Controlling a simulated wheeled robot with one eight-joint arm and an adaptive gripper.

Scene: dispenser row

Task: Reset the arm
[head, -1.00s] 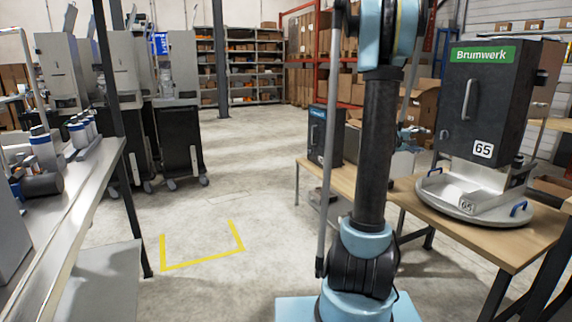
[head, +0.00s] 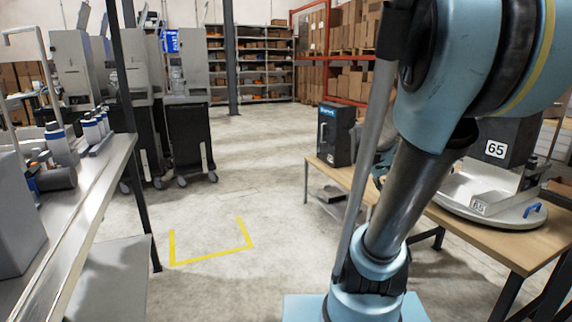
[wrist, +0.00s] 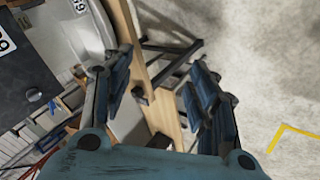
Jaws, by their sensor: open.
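My arm, blue and black, rises in the middle right of the head view and leans to the right. My gripper (wrist: 160,93) shows in the wrist view with its two dark blue fingers spread apart and nothing between them. It hangs above the edge of a wooden table and the concrete floor. In the head view my gripper is not clearly seen, hidden behind or beyond my arm.
A dark dispenser marked 65 (head: 497,148) with a round grey base (head: 470,203) stands on the wooden table (head: 510,250) at right. A smaller dark dispenser (head: 336,135) stands farther back. A metal bench (head: 95,200) is at left. The floor with yellow marking (head: 212,256) is clear.

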